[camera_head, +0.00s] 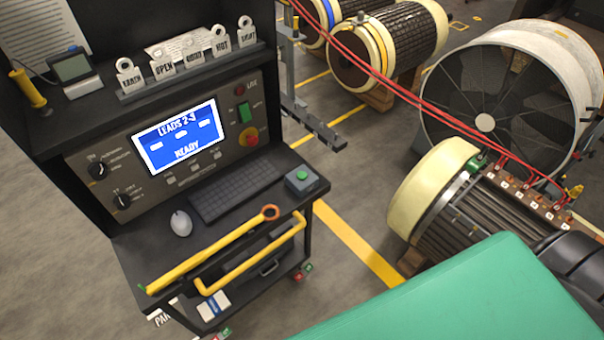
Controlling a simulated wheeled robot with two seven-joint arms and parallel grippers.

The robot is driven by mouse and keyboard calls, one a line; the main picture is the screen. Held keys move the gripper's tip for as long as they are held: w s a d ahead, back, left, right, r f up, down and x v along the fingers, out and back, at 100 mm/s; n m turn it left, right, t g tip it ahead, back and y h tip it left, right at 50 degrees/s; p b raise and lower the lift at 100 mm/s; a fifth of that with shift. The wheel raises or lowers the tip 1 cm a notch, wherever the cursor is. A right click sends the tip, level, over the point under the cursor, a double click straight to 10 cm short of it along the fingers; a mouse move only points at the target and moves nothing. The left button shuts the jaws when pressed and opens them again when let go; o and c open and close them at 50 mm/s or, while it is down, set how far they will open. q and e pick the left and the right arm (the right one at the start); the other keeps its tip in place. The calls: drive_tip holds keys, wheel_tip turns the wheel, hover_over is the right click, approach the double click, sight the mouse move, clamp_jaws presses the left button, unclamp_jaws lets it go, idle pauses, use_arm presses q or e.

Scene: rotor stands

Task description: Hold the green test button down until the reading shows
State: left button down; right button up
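The green test button (302,175) sits on top of a small grey box at the right end of the cart's front shelf. Nothing touches it. The tester screen (180,136) is lit blue and reads "LEADS 2-3" with "READY" below, and small white marks between. Neither my left nor my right gripper is in view.
The dark cart (145,235) also holds a keyboard (235,190), a white mouse (181,223) and a yellow rod (205,255) along its front. Red cables (400,88) run to a wound rotor (470,205) at right. A green surface (470,300) fills the bottom right.

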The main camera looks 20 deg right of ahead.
drive_tip(key=shift+c, duration=0.3)
clamp_jaws()
drive_tip(key=shift+d, duration=0.1)
idle(1.3)
